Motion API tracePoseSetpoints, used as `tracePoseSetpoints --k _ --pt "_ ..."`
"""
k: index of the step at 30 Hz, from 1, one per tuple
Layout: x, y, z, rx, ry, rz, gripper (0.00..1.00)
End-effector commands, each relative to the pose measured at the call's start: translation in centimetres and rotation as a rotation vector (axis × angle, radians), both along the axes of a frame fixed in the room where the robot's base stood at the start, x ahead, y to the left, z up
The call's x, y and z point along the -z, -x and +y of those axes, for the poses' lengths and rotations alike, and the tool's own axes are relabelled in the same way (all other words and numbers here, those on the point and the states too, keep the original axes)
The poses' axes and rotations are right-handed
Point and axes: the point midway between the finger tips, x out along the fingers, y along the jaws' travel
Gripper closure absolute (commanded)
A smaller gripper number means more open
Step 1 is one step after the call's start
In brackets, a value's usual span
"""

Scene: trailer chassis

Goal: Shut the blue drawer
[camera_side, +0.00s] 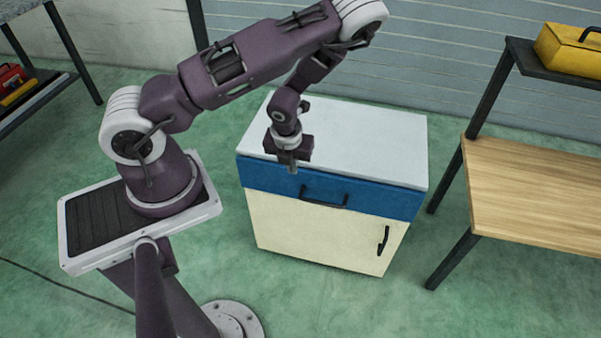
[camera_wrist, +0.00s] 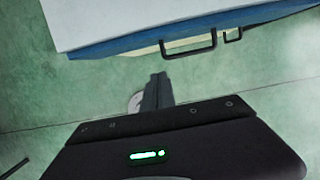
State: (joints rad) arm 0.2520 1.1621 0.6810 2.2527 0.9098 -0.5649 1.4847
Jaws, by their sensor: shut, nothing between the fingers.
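The blue drawer (camera_side: 270,181) is the top front of a low white-topped cabinet. Its front looks about flush with the cabinet, and I see no clear gap. Its black bar handle (camera_side: 324,201) is at mid-front. In the wrist view the blue front (camera_wrist: 125,45) runs along the top, with the handle (camera_wrist: 188,47) sticking out. My gripper (camera_side: 291,168) is shut and empty, pointing down by the upper front edge, left of the handle. In the wrist view its fingertips (camera_wrist: 158,77) are over the floor, apart from the drawer. Whether it touches the front is unclear in the side view.
The cabinet's cream door (camera_side: 310,238) with its upright black handle (camera_side: 383,240) is below the drawer. A wooden workbench (camera_side: 530,195) stands to the right, with a yellow toolbox (camera_side: 570,50) on its shelf. Green floor in front of the cabinet is clear.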

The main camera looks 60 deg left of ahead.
Motion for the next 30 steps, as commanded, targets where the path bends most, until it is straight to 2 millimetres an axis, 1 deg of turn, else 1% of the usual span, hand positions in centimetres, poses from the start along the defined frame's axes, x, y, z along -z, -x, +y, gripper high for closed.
tracePoseSetpoints --k 2,5,12,16,18,22,25,30 --pt "0.4 0.0 0.2 0.002 0.008 -0.004 1.00" --pt "2.1 -0.2 0.4 0.005 0.007 -0.001 1.00" --pt "7.3 -1.1 1.3 0.007 0.007 -0.001 1.00" --pt "9.9 -1.6 1.7 0.006 0.006 -0.002 1.00" --pt "9.6 -2.9 2.8 0.004 0.009 -0.007 1.00" --pt "9.6 -4.0 3.9 0.005 0.009 -0.006 1.00" --pt "9.6 -4.4 4.4 0.004 0.008 -0.005 1.00" --pt "9.6 -4.5 4.5 0.005 0.006 -0.004 1.00"
